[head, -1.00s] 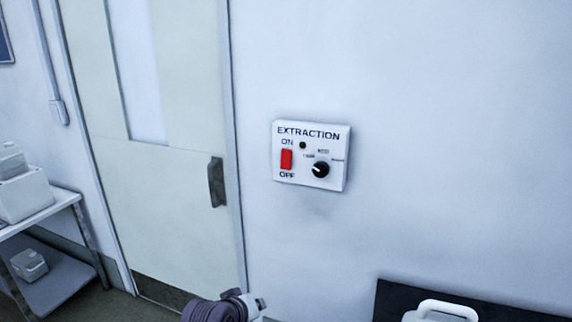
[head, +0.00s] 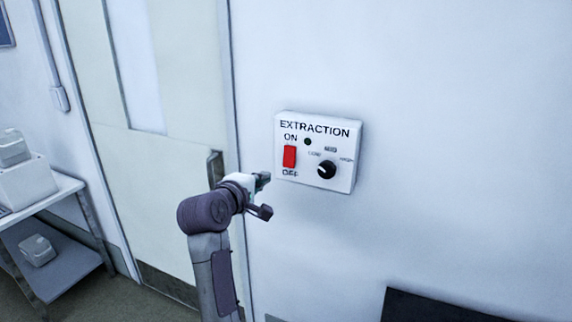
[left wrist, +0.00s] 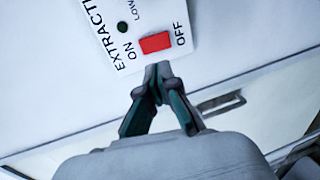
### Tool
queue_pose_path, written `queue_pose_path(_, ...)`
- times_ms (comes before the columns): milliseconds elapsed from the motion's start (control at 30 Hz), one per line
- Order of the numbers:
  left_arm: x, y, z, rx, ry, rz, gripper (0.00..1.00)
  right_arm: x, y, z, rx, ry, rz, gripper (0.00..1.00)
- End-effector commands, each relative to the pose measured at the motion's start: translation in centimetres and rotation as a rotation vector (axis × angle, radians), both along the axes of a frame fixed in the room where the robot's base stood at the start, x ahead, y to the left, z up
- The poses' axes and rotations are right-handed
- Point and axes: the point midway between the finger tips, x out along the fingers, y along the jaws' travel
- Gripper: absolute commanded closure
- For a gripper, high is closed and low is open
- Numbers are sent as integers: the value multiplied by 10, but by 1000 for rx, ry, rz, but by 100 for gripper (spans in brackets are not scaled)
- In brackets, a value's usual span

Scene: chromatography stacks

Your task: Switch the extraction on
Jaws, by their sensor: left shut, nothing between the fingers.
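The white extraction panel (head: 318,152) is on the wall, with ON above and OFF below a red rocker switch (head: 289,157). A black knob (head: 327,170) sits to the right of the switch, and a small dark lamp (head: 308,141) is above. My left gripper (head: 266,181) is just left of the panel and a little below the switch. In the left wrist view, its fingertips (left wrist: 158,72) are shut and empty, in line with the red switch (left wrist: 156,43) and close to the panel's edge. I cannot tell whether they touch it. My right gripper is not in view.
A door with a dark handle (head: 215,168) is left of the panel, behind my left arm. A shelf trolley (head: 66,190) with white boxes stands at the far left. A dark surface (head: 440,306) is at the lower right. The wall right of the panel is clear.

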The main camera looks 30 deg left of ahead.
Motion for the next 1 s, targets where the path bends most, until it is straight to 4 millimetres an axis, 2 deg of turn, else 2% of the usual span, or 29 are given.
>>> queue_pose_path(67,6,0,0,0,1,-1,100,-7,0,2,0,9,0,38)
queue_pose_path(133,15,0,-1,-1,3,-2,100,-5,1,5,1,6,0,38)
queue_pose_path(333,55,3,-7,0,4,-2,100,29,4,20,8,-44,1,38)
queue_pose_path(433,77,4,-12,0,4,-2,100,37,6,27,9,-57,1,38)
queue_pose_path(700,121,7,-21,1,3,-1,100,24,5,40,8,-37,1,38)
queue_pose_path(1000,135,8,-26,2,1,0,100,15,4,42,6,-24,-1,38)
